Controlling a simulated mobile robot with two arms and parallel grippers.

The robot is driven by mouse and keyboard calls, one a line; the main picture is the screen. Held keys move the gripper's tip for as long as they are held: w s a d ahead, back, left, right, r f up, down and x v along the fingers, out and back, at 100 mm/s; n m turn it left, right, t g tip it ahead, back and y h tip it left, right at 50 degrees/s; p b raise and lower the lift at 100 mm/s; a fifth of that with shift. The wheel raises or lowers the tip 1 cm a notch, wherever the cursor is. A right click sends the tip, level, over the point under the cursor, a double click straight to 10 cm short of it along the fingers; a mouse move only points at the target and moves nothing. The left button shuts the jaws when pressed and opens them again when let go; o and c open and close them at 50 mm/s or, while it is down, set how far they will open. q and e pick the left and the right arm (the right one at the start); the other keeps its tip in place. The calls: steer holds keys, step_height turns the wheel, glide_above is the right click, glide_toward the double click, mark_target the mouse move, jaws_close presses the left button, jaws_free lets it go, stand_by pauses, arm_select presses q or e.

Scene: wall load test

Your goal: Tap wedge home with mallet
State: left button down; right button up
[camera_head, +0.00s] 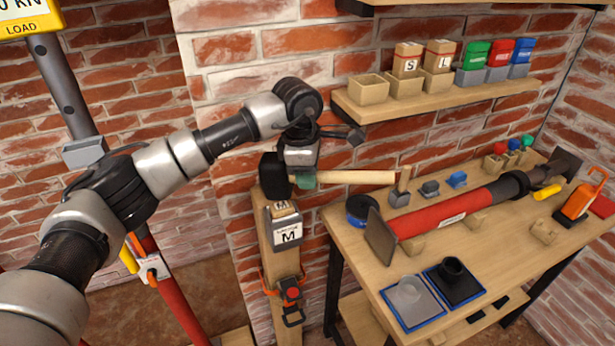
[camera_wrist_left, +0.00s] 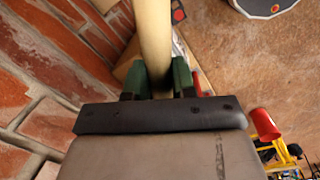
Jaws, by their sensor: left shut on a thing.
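My left gripper (camera_head: 304,180) is shut on the pale wooden handle (camera_head: 355,177) of the mallet. The mallet's black head (camera_head: 275,176) is at the left end of the handle, which lies nearly level. The head is just above the wooden wedge (camera_head: 284,207) in the picture; I cannot tell whether they touch. The wedge, marked M, sits in a grey holder (camera_head: 287,233), also marked M, on the upright wooden post (camera_head: 262,235). In the left wrist view, the green fingers (camera_wrist_left: 161,80) clasp the handle (camera_wrist_left: 155,30) from both sides. My right gripper is out of view.
A workbench (camera_head: 355,255) with a red prop (camera_head: 445,217) and two pads stands to the right. A wall shelf (camera_head: 440,98) with several bins is above it. An orange clamp (camera_head: 290,294) is lower on the post. Brick wall is close behind the mallet.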

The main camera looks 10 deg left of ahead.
arm_select(q)
steer(key=shift+r, duration=0.2)
steer(key=shift+r+p, duration=1.3)
steer(key=shift+r, duration=1.7)
steer(key=shift+f, duration=0.15)
